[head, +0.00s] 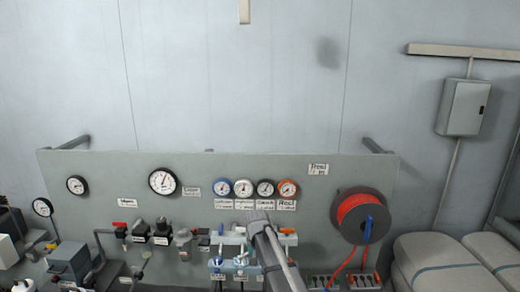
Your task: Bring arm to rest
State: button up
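A grey arm link of mine (275,252) rises from the bottom edge, right of centre, in the head view. Its rounded top end stands in front of the grey panel (120,180). The link hides part of the lower middle of the panel and some fittings there.
The panel carries several gauges (162,181), labels, valves and switches along its lower part. A red hose reel (363,215) is at its right. Stacked pale sacks (440,262) lie at the far right. A grey wall box (463,107) hangs above them. The upper wall is mostly bare.

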jog(key=s+d+f+b, duration=0.2)
jog(key=s+d, duration=1.6)
jog(key=s, duration=0.3)
jog(key=shift+s+d, duration=0.15)
jog(key=shift+s, duration=0.2)
